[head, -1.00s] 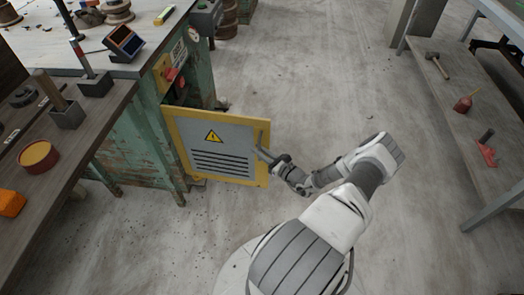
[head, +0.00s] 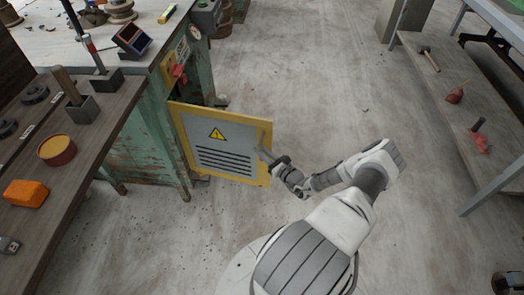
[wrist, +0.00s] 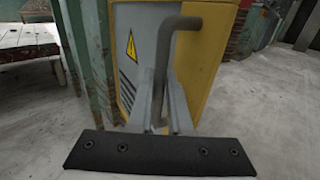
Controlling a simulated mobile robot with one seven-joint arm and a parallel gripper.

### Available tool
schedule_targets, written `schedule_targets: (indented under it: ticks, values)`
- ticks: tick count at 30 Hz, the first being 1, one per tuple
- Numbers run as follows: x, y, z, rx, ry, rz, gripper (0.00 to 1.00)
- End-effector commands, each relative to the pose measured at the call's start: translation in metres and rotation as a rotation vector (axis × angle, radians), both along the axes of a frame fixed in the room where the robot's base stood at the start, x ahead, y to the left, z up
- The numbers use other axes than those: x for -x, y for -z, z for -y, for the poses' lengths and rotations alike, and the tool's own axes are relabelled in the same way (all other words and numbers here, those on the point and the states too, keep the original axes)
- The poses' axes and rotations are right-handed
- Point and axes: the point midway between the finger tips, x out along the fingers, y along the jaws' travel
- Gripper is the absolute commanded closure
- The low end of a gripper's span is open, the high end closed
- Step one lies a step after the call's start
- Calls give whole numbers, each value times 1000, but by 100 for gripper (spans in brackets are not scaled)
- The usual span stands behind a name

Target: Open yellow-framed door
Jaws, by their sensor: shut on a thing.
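The yellow-framed door (head: 219,169) has a grey panel with a warning triangle and dark slots. It stands swung out from the green cabinet (head: 150,150), with a dark gap at its upper left side. A grey bar handle (wrist: 163,60) runs upright near the door's free edge. My gripper (head: 264,153) is at the free edge, shut on the handle. In the wrist view my gripper's fingers (wrist: 160,110) sit on both sides of the handle's lower part. The lower end of the handle is hidden between the fingers.
A wooden bench with an orange block (head: 25,193) and a round tin (head: 57,150) stands at the left. A shelf with a hammer (head: 429,61) and a red bottle (head: 455,95) stands at the right. The concrete floor (head: 310,90) between is clear.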

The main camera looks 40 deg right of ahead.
Motion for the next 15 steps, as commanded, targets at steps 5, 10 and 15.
schedule_targets:
  ticks: [5, 10, 15]
  values:
    - [-1, 0, -2, 0, -2, 1, 100]
    - [-1, 0, -2, 0, -3, 1, 100]
    - [-1, 0, -2, -1, -3, 2, 68]
